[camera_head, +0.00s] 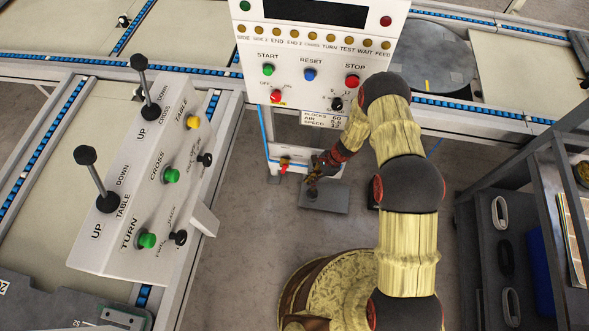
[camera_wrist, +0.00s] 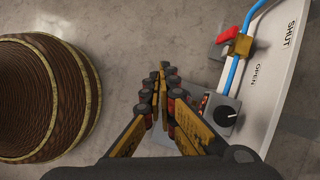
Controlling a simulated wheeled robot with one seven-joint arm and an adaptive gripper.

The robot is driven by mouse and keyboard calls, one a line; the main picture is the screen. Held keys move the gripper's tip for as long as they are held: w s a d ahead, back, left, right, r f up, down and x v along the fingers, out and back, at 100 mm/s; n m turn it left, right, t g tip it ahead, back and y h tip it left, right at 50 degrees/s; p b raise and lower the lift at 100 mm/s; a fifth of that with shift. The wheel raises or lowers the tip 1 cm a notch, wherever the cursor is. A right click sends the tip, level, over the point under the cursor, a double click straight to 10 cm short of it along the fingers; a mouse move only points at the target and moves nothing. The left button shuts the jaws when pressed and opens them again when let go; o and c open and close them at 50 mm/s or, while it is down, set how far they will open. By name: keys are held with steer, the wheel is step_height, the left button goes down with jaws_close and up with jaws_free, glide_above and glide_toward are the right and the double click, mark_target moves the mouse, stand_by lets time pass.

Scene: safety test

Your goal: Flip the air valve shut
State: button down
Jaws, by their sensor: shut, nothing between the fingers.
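The air valve (camera_head: 285,161) is low on the white console's post in the head view. It has a brass body and a red handle. In the wrist view the red handle (camera_wrist: 227,34) sticks out to the left of the brass body (camera_wrist: 241,46), across the blue hose (camera_wrist: 234,75). The white panel (camera_wrist: 276,72) beside it reads SHUT and OPEN. My gripper (camera_wrist: 162,70) is shut and empty, to the left of and below the handle in the wrist view, apart from it. In the head view my gripper (camera_head: 312,184) is low, right of the valve.
A grey box with a black knob (camera_wrist: 227,116) is close right of my fingers in the wrist view. The console (camera_head: 309,60) with buttons stands above the valve. A lever panel (camera_head: 140,190) is at left, a shelf cart (camera_head: 520,215) at right.

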mark_target(285, 166)
steer(key=w+m+t, duration=0.2)
steer(key=w+m, duration=0.1)
steer(key=w, duration=0.5)
steer(key=a+f+m+b, duration=0.1)
steer(key=a+f+b, duration=0.4)
steer(key=a+f, duration=0.3)
steer(key=shift+w+b, duration=0.3)
steer(key=shift+w, duration=0.15)
steer(key=shift+s, duration=0.1)
